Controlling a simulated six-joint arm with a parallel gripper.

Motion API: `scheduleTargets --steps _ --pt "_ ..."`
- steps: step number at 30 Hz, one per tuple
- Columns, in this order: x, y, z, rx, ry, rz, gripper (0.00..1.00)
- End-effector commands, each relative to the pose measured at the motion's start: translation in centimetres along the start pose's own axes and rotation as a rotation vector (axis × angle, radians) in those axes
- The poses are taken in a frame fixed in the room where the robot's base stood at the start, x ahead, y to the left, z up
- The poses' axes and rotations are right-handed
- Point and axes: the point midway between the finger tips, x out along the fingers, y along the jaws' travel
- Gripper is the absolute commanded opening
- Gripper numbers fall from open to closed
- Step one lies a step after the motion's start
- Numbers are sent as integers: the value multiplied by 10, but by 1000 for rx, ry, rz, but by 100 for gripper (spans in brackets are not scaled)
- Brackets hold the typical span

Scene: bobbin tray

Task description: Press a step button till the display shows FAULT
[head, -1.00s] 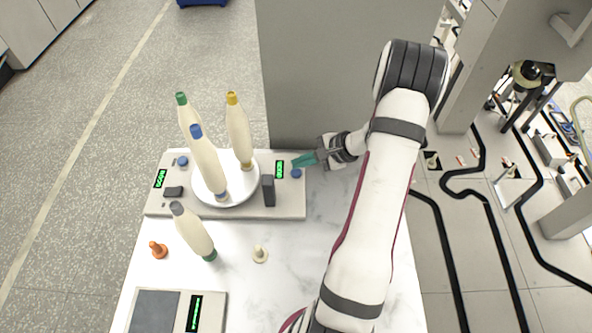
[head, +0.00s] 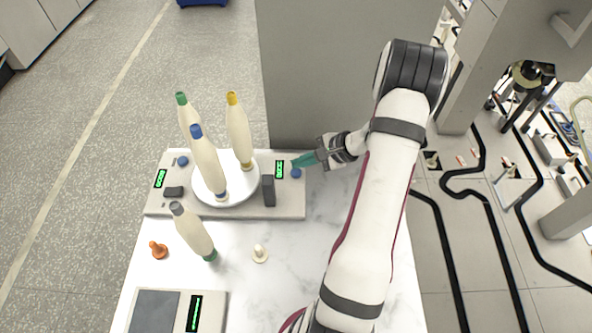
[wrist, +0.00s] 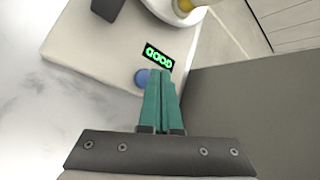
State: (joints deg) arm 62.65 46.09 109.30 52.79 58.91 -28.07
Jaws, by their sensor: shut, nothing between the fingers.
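My gripper (head: 298,162) is shut and empty, its teal fingers just above and beside the right blue button (head: 296,173). In the wrist view the fingertips (wrist: 161,72) overlap the edge of that blue button (wrist: 141,78); whether they touch it I cannot tell. The small display (wrist: 158,56) next to it reads GOOD in green in the wrist view. It also shows in the head view (head: 279,169), too small to read surely. A second blue button (head: 183,160) and a second green-lit display (head: 160,178) are at the left end of the same panel (head: 235,207).
A white round plate (head: 207,197) on the panel carries bottles with green, blue and yellow caps. A dark upright block (head: 268,190) stands right of it. A tilted bottle (head: 192,230), an orange peg (head: 158,250) and a cream peg (head: 260,254) are nearer.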

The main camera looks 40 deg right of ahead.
Motion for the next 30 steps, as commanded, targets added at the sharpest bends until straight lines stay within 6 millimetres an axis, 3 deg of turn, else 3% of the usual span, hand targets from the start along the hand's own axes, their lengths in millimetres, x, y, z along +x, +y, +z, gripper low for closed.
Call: scheduleTargets --steps 30 --pt "9 6 -7 0 0 0 0"
